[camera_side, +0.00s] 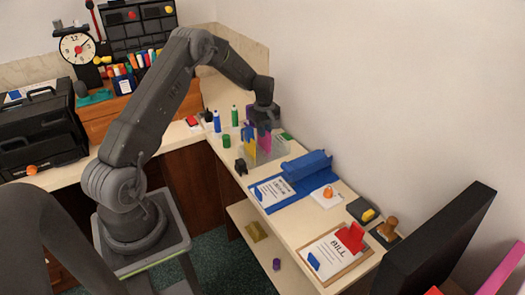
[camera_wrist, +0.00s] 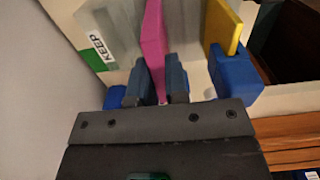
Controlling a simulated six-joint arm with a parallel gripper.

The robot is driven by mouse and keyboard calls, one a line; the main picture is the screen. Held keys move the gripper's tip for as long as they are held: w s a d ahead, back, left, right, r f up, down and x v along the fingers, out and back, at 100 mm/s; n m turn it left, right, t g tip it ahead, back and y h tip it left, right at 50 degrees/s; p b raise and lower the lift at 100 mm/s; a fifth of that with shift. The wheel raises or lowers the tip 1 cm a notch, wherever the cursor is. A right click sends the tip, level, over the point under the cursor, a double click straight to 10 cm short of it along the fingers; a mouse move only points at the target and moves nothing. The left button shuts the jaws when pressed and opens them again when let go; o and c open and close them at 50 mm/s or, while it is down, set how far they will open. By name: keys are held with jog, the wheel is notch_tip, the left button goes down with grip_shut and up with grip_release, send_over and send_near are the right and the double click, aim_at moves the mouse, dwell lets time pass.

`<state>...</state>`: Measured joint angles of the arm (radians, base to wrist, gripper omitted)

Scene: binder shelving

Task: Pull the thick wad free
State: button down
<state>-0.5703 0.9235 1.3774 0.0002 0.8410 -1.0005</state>
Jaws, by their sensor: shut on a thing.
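A pink wad (camera_wrist: 154,45) stands upright between the two fingers of my gripper (camera_wrist: 157,82) in the wrist view. The fingers are shut on its near end. In the side view, my gripper (camera_side: 261,124) is over the far part of the desk, with the pink wad (camera_side: 264,142) below it. A yellow slab (camera_wrist: 222,25) stands to the right of the pink wad, apart from my fingers, with a blue block (camera_wrist: 235,73) at its near end. A grey holder (camera_wrist: 115,28) labelled KEEP is to the left. I cannot tell whether the pink wad touches the holder.
A green bottle (camera_side: 235,116) and a green cup (camera_side: 226,141) stand left of the holder. A small black object (camera_side: 240,166) is near the desk edge. A blue binder (camera_side: 306,164) and a paper on a clipboard (camera_side: 331,254) lie nearer. The wall is close on the right.

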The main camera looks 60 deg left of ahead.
jog(key=shift+r, duration=0.65)
jog(key=shift+r, duration=3.45)
jog(key=shift+w, duration=0.15)
